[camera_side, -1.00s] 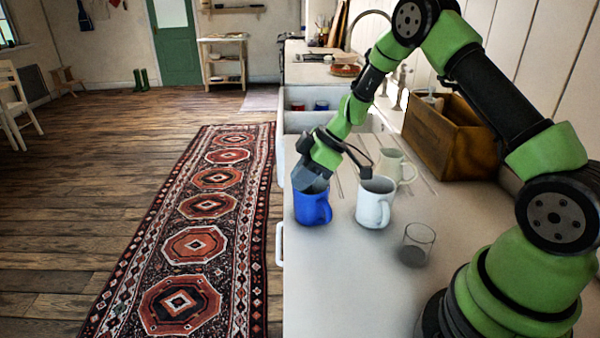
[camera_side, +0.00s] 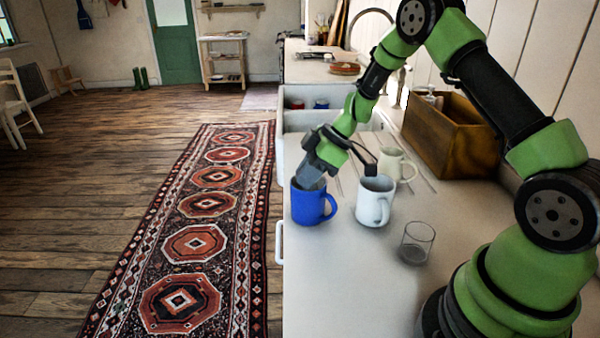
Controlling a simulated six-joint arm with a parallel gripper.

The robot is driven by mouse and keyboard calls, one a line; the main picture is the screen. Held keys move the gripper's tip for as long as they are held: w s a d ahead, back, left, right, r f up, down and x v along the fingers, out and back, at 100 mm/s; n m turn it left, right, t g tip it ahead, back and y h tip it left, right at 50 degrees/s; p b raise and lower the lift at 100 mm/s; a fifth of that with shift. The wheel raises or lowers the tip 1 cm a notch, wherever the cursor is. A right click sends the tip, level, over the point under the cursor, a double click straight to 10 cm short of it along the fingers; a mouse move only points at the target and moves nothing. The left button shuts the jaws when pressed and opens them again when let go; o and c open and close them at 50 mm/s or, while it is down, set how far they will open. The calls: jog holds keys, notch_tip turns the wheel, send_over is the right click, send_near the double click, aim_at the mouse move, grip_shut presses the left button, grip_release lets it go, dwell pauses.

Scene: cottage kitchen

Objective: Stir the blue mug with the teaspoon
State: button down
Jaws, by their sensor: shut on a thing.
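The blue mug (camera_side: 308,206) stands upright near the left edge of the worktop, its handle toward the right. My gripper (camera_side: 312,178) is right above the mug, with its fingertips at the mug's mouth. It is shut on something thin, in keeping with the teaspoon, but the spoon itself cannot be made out. The inside of the mug and anything in it are hidden by the rim and my gripper.
A white mug (camera_side: 374,203) stands close to the right of the blue one. A cream jug (camera_side: 396,165) is behind it, and a clear glass (camera_side: 416,243) is in front right. A wooden crate (camera_side: 450,138) stands against the wall. The worktop's front (camera_side: 335,290) is clear.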

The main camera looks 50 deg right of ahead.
jog(key=shift+w+d, duration=0.2)
jog(key=shift+w, duration=0.3)
jog(key=shift+w+d, duration=0.15)
jog(key=shift+w, duration=0.35)
notch_tip(320, 180, up, 15)
jog(key=shift+s+a, duration=0.35)
jog(key=shift+s, duration=0.1)
dwell(1.3)
